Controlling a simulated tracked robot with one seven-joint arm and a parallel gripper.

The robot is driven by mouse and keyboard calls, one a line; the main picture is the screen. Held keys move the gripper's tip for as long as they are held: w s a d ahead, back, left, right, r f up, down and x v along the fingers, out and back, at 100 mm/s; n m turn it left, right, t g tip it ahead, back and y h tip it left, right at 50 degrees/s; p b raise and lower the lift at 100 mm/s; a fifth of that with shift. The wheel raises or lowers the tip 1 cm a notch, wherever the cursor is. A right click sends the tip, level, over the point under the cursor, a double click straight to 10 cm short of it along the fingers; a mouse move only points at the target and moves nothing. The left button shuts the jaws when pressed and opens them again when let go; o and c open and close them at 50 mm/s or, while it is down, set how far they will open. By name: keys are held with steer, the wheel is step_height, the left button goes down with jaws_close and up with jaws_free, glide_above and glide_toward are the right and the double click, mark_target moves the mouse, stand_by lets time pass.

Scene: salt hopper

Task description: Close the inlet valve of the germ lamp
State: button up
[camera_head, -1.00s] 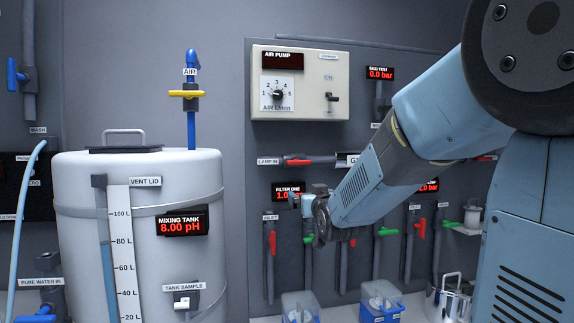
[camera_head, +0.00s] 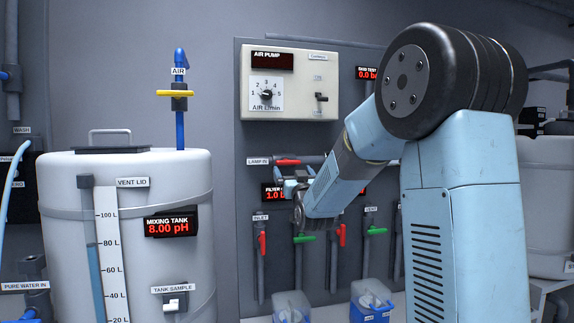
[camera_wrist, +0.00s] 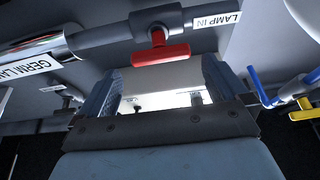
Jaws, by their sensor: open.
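The red LAMP IN valve handle (camera_head: 288,162) sits on the grey pipe to the right of its LAMP IN label (camera_head: 258,161). The handle lies roughly along the pipe. In the wrist view the red handle (camera_wrist: 162,53) is just beyond the fingertips, between them sideways. The GERM LAMP tube (camera_wrist: 35,55) is at the left there; in the head view my arm hides it. My gripper (camera_wrist: 163,70) is open and empty. In the head view my gripper (camera_head: 290,186) is just below the handle, in front of the FILTER ONE display (camera_head: 271,191).
The air pump box (camera_head: 290,85) is above the pipe. Below are valves with red (camera_head: 262,243) and green (camera_head: 304,239) handles. The mixing tank (camera_head: 125,240) stands at left. In the wrist view a blue pipe with a yellow handle (camera_wrist: 303,110) is at right.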

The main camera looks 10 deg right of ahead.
mark_target(288, 163)
steer(key=x, duration=0.7)
